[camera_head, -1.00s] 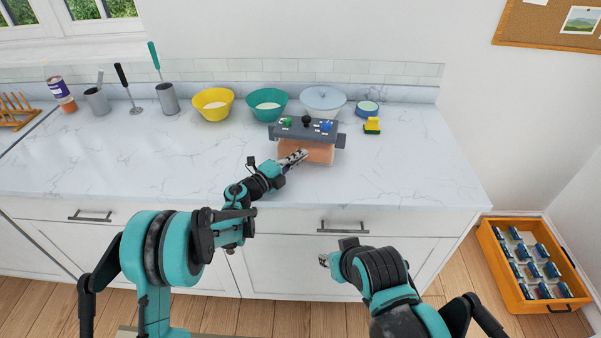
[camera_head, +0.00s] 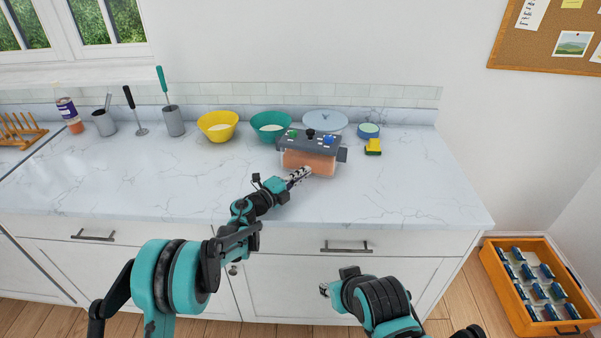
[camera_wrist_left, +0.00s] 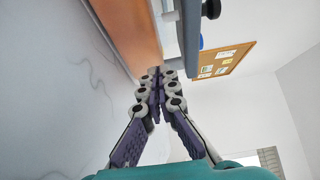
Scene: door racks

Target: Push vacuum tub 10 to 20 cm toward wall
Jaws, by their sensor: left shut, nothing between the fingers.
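The vacuum tub (camera_head: 310,162) stands on the marble counter, with an orange-tinted body and a dark grey lid carrying green, black and blue knobs.
A yellow bowl (camera_head: 218,127) stands farther left. The counter's right part is clear.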

